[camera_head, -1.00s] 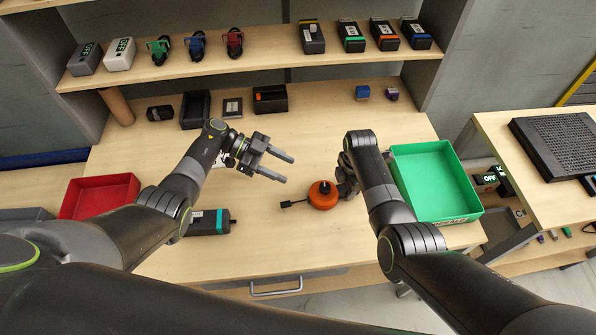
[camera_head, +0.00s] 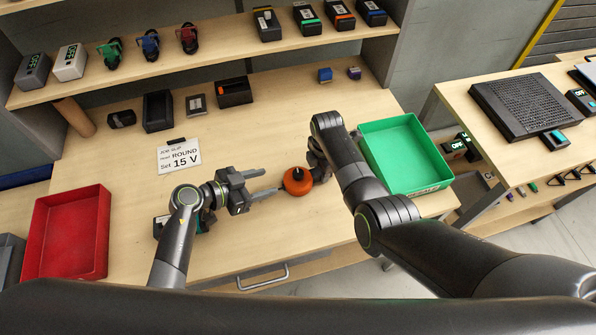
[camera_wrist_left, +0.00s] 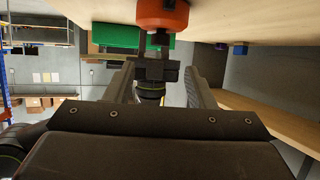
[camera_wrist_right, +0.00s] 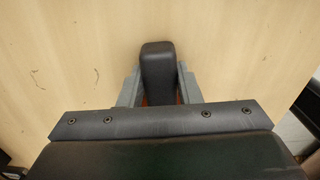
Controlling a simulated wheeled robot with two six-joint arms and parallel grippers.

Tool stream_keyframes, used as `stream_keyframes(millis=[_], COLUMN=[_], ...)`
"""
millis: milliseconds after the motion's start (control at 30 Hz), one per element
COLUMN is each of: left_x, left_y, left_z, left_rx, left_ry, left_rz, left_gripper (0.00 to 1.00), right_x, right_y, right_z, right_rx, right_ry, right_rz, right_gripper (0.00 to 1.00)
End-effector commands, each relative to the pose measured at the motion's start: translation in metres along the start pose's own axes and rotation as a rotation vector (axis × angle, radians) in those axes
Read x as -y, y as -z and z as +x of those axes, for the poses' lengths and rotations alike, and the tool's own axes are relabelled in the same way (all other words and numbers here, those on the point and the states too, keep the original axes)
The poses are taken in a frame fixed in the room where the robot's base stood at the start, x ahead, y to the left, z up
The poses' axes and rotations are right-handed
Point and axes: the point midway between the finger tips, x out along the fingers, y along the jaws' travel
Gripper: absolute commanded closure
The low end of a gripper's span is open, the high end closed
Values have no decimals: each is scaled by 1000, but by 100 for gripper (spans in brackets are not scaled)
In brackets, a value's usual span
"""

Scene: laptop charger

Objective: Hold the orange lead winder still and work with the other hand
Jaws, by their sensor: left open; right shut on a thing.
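The orange lead winder (camera_head: 298,184) sits on the workbench near the middle. My right gripper (camera_head: 318,168) is shut on it from the right. In the right wrist view a black part (camera_wrist_right: 158,72) is between the fingers, with a little orange behind it. My left gripper (camera_head: 277,182) is open just left of the winder. A dark power brick (camera_head: 160,227) is mostly hidden by my left arm.
A job slip (camera_head: 179,156) reads ROUND, Set 15 V. A red tray (camera_head: 103,230) is at the left, a green tray (camera_head: 438,185) at the right. Dark boxes (camera_head: 158,110) stand behind. A shelf (camera_head: 220,48) holds adapters and coiled leads.

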Motion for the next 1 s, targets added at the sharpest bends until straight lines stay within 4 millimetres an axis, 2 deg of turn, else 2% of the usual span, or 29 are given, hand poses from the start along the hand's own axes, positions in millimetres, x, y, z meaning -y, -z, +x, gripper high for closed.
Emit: stream_keyframes(millis=[167,500,700,1000], left_x=[0,0,1,1], left_y=[2,3,3,2], left_z=[8,68,97,117], left_rx=[-7,-6,-5,-4], left_ry=[15,13,14,15], left_rz=[-8,-8,-7,-6], left_gripper=[50,50,50,50], right_x=[0,0,0,0], right_y=[0,0,0,0], right_z=[0,0,0,0], right_rx=[0,0,0,0], right_ry=[0,-1,-1,-1], right_rz=[0,0,0,0], right_gripper=[97,97,97,97])
